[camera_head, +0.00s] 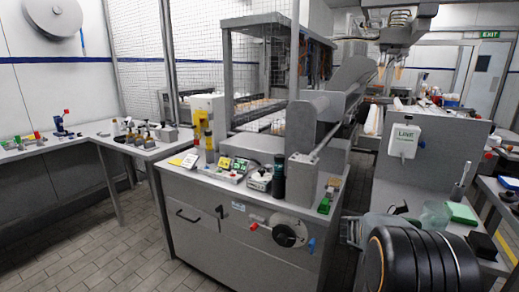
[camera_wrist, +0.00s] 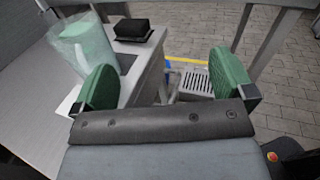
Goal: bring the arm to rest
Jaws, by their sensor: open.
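My gripper (camera_wrist: 165,82) shows in the wrist view with its two green pads wide apart. Nothing is between them; the floor and a slotted grey piece show beyond the gap. A translucent jug (camera_wrist: 72,52) stands on the counter beside the left pad, and I cannot tell whether they touch. A black box (camera_wrist: 133,30) sits further along the counter edge. In the head view, a large dark rounded part of my arm fills the bottom right, and I cannot make out the gripper's fingers there.
A grey bench (camera_head: 240,235) with small items stands in the middle. Tiled floor (camera_head: 110,250) is free at the left.

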